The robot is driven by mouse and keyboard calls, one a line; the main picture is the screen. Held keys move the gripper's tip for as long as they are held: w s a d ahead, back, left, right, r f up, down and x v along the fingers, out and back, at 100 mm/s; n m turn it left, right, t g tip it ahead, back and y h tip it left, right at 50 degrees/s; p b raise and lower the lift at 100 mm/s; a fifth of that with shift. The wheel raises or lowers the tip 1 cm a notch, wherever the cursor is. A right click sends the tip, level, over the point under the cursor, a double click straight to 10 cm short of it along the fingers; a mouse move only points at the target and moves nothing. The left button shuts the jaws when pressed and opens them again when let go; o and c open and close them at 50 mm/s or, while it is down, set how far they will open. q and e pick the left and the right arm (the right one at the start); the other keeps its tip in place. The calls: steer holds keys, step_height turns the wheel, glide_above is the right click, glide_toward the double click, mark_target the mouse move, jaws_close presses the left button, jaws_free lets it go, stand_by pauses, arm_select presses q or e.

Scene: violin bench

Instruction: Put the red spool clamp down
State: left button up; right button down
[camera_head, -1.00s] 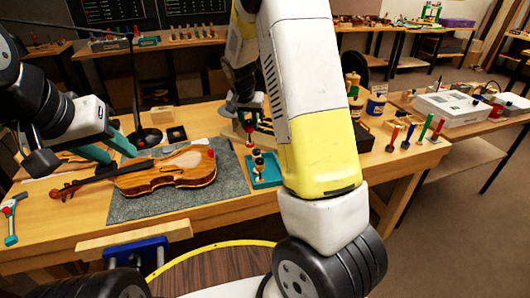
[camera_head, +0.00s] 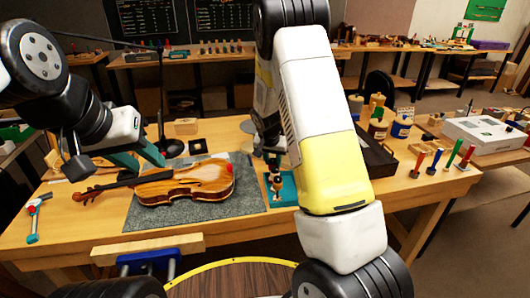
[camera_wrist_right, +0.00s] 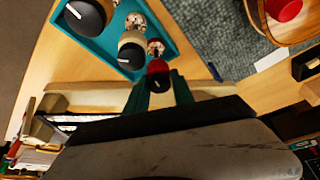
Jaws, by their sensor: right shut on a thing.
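The red spool clamp (camera_wrist_right: 157,68) is between the teal fingers of my right gripper (camera_wrist_right: 161,88), at the edge of the teal tray (camera_wrist_right: 182,68) in the right wrist view. Whether it touches the tray floor is unclear. Other spool clamps (camera_wrist_right: 131,50) with black or wooden ends stand in the tray. In the head view, my right gripper (camera_head: 271,148) is just behind the tray (camera_head: 289,187), partly hidden by my arm. My left gripper (camera_head: 138,162) has its teal fingers apart above the violin neck, apparently empty.
The violin (camera_head: 190,183) lies on a grey mat (camera_head: 250,199) left of the tray. A hammer (camera_head: 36,215) lies at the bench's left. Jars (camera_head: 401,127) and a dark box (camera_head: 374,158) stand at the right. A blue vise (camera_head: 148,258) is on the front edge.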

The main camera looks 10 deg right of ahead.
steer(key=c, duration=1.1)
jaws_free()
steer(key=shift+f, duration=0.1)
steer(key=s+a+r+y, duration=0.1)
steer(key=s+r, duration=0.5)
steer(key=r, duration=0.3)
steer(key=s+r+y, duration=0.1)
steer(key=s+r, duration=0.4)
steer(key=r, duration=0.5)
steer(key=s+r+n, duration=0.2)
steer(key=s+r, duration=0.1)
steer(key=s, duration=0.4)
steer(key=s+a+r+n+t+y, duration=0.1)
steer(key=s+r, duration=0.1)
steer(key=s, duration=0.6)
steer(key=s+a+r+n+t+y, duration=0.1)
steer(key=s+r+n, duration=0.1)
steer(key=s, duration=0.5)
steer(key=shift+s+r+n, duration=0.15)
steer(key=shift+r+n, duration=0.15)
steer(key=shift+r, duration=0.5)
